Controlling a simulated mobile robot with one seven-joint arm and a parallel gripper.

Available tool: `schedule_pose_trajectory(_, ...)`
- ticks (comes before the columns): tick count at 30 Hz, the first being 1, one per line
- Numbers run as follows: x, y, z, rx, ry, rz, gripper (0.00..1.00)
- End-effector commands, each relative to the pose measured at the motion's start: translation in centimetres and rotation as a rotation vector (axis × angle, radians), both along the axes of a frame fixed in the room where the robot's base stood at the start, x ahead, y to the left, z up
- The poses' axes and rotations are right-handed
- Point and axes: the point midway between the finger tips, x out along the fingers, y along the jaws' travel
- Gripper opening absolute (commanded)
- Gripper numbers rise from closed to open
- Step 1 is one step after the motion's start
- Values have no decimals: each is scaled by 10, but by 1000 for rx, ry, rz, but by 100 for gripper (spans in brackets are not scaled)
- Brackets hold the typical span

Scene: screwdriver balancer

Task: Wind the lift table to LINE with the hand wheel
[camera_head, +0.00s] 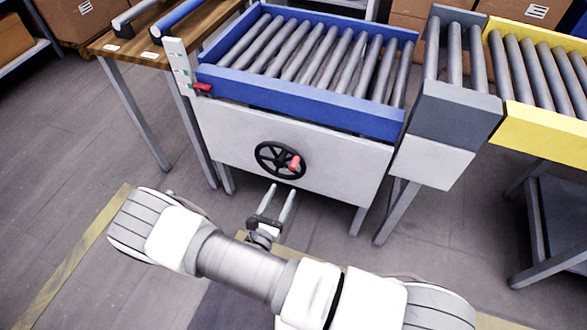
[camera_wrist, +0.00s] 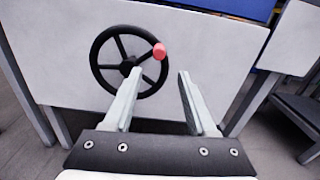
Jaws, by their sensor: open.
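The lift table (camera_head: 300,119) has a blue frame with grey rollers on a pale front panel. The black spoked hand wheel (camera_head: 262,160) is on that panel, with a red knob (camera_head: 295,163) at its right side. In the wrist view the wheel (camera_wrist: 97,62) is ahead and the red knob (camera_wrist: 159,50) is at its upper right. A pale upright scale (camera_head: 178,62) with a red pointer (camera_head: 202,87) is at the table's left corner; its lettering is too small to read. My gripper (camera_head: 282,190) is open and empty, below and in front of the wheel; it also shows in the wrist view (camera_wrist: 159,72).
A grey roller section (camera_head: 452,112) and a yellow-framed conveyor (camera_head: 545,125) stand to the right. A wooden bench (camera_head: 135,50) with a blue and a dark bar is at the left. Grey floor lies before the panel.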

Motion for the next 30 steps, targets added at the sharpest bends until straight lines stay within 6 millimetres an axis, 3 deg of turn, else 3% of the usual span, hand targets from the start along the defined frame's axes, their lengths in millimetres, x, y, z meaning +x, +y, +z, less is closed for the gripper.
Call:
schedule_pose_trajectory(9,64,-24,-2,2,-3,-4,57)
schedule_pose_trajectory(15,89,-32,-1,1,0,-2,57)
schedule_pose_trajectory(27,97,-35,0,0,0,-1,57)
schedule_pose_trajectory(30,97,-35,0,1,0,-1,43)
